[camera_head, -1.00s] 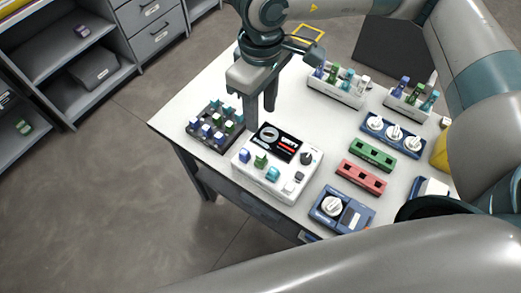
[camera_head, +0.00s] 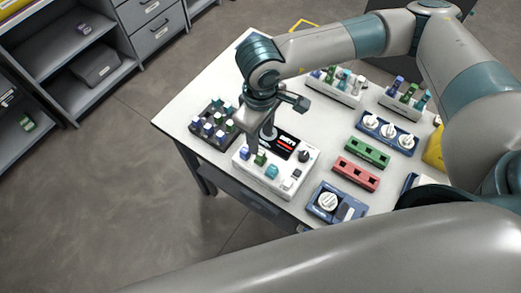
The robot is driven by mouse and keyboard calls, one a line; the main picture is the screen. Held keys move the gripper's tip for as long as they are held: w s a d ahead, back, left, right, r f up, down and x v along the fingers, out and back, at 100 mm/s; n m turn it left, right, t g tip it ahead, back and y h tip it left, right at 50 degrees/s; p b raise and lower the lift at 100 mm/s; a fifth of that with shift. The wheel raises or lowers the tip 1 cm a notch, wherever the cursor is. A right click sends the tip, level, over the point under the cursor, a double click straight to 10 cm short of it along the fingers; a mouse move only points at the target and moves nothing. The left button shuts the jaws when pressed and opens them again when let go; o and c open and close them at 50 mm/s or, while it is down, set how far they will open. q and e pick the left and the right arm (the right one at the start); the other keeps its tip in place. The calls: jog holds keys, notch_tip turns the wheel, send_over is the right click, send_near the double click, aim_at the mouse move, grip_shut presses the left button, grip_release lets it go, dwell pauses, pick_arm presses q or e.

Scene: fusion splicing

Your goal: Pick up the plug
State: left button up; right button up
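Several coloured plugs stand upright in a dark rack (camera_head: 213,139) at the table's left edge. Beside it is a white device with a screen (camera_head: 287,143). On its front part sit a blue plug (camera_head: 244,153), a green plug (camera_head: 261,159) and a teal plug (camera_head: 271,171). My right gripper (camera_head: 260,140) points down over the device's left part, close to the blue and green plugs. Its fingers look apart, with no plug visible between them. Whether a fingertip touches a plug I cannot tell. My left gripper is out of view.
Racks with coloured pieces (camera_head: 336,91) stand at the back. A blue block with white knobs (camera_head: 388,132), a green block (camera_head: 367,152), a red block (camera_head: 356,174) and a blue unit with a knob (camera_head: 334,204) are on the right. The table's back left is clear.

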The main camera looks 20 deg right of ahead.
aim_at(261, 152)
notch_tip(261, 152, down, 2)
jog(key=shift+p, duration=0.35)
jog(key=shift+f, duration=0.4)
jog(key=shift+w+f+p, duration=0.1)
jog(key=shift+f+p, duration=0.5)
jog(key=shift+p, duration=0.35)
notch_tip(261, 152, down, 3)
jog(key=shift+w+d+r+p, duration=0.1)
jog(key=shift+p, duration=0.85)
jog(key=shift+f, duration=0.6)
